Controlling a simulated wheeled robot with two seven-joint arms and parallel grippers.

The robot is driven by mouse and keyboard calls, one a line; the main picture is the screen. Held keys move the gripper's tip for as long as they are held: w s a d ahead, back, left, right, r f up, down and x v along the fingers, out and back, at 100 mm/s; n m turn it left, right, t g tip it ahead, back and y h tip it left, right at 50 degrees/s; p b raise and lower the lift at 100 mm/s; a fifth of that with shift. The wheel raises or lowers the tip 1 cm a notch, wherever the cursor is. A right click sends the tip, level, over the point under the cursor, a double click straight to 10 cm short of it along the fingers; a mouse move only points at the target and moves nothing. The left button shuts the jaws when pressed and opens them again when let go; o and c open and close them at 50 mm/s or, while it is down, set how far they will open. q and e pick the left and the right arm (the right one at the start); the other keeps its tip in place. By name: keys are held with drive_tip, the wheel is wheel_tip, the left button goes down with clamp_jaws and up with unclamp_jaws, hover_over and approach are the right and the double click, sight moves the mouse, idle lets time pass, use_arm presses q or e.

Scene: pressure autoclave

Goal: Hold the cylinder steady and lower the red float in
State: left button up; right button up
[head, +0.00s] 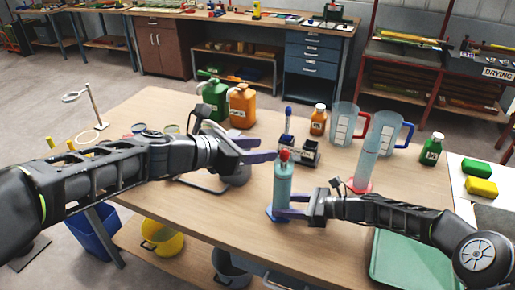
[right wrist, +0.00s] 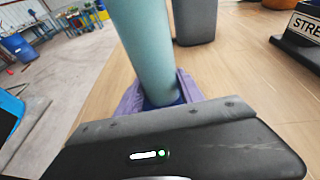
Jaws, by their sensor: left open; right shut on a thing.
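The teal-filled cylinder (head: 283,187) stands upright on its blue base (head: 277,214) near the middle of the table. The red float (head: 284,155) shows at the cylinder's mouth; how deep its lower part sits is unclear. My right gripper (head: 285,205) is shut on the cylinder low down, just above the base. In the right wrist view the cylinder (right wrist: 143,45) stands between the purple fingers (right wrist: 158,98). My left gripper (head: 262,150) is open, its purple fingers just left of the float, apparently not holding it.
A black labelled rack (head: 299,151) with a blue-topped item stands just behind the cylinder. A clear cylinder with red base (head: 366,160), two jugs (head: 347,125) and a green bottle (head: 432,150) stand to the right. Green (head: 214,100) and orange (head: 242,105) cans stand behind my left gripper.

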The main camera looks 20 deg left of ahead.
drive_tip(key=o, duration=1.1)
drive_tip(key=shift+c, duration=0.2)
drive_tip(key=shift+d, duration=0.1)
drive_tip(key=v, duration=1.2)
